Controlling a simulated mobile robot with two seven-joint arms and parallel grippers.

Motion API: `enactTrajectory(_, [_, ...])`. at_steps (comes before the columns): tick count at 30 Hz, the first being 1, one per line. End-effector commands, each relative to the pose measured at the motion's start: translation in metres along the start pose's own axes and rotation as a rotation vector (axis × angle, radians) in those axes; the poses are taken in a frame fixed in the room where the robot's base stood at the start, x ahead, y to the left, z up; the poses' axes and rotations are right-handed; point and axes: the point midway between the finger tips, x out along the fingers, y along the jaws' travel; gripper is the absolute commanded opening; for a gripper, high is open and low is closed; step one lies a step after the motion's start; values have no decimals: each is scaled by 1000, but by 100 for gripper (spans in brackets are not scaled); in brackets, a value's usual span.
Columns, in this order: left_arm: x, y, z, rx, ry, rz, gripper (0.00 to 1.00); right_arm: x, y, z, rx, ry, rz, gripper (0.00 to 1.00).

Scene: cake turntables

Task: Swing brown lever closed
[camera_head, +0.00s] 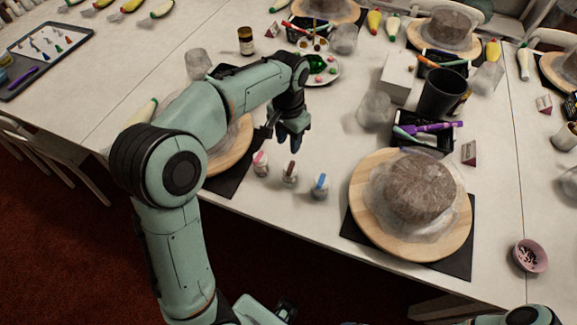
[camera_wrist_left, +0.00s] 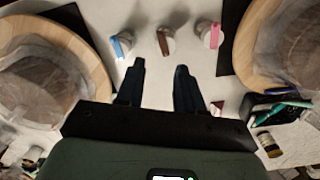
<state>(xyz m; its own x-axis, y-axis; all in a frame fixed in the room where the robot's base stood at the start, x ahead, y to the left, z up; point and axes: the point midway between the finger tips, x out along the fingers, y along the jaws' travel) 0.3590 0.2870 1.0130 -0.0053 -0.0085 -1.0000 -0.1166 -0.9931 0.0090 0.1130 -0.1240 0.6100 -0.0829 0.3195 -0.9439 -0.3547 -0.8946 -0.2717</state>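Three small pale bottles with coloured levers stand in a row near the table's front edge. The brown lever (camera_head: 290,169) is on the middle bottle, between the pink lever (camera_head: 260,157) and the blue lever (camera_head: 320,181). My left gripper (camera_head: 290,139) points down just behind the bottles in the head view. In the left wrist view the brown lever (camera_wrist_left: 163,42) lies ahead of the gap between the fingers (camera_wrist_left: 159,75), with nothing touching it. The fingers are apart and empty. The brown lever's exact angle is too small to tell. My right gripper is not clearly visible.
A wooden turntable (camera_head: 365,205) with a wrapped brown cake (camera_head: 417,185) stands right of the bottles. Another turntable (camera_head: 235,150) is left, partly behind my arm. A plate (camera_head: 330,78), jar (camera_head: 245,42) and black cup (camera_head: 443,92) stand farther back. Clear table lies behind the bottles.

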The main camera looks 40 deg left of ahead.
Motion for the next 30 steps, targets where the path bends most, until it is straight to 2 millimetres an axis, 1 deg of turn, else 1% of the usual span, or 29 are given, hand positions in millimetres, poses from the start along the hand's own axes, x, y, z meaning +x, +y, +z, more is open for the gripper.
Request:
enactTrajectory(1, [-1, 1, 0, -81, 4, 0, 37, 0, 0, 0, 0, 0, 0, 83])
enactTrajectory(4, [-2, 0, 0, -217, 7, 2, 37, 1, 0, 0, 0, 0, 0, 83])
enactTrajectory(8, [1, -1, 1, -290, 7, 3, 37, 2, 1, 0, 0, -1, 0, 83])
enactTrajectory(11, [10, -1, 1, -297, 5, 2, 37, 3, 2, 1, 1, -2, 1, 83])
enactTrajectory(14, [26, -1, 2, -296, 4, 2, 37, 7, 3, 2, 1, -4, 1, 83])
enactTrajectory(21, [78, -1, 2, -294, 2, 1, 37, 15, 7, 5, 3, -8, 3, 83])
enactTrajectory(24, [98, -1, 1, -295, 2, 2, 37, 18, 8, 5, 3, -9, 3, 83])
enactTrajectory(27, [113, -1, 1, -294, 4, 1, 37, 20, 9, 6, 4, -10, 4, 83])
enactTrajectory(30, [123, -1, 0, -293, 6, 2, 37, 21, 10, 6, 4, -11, 4, 83])
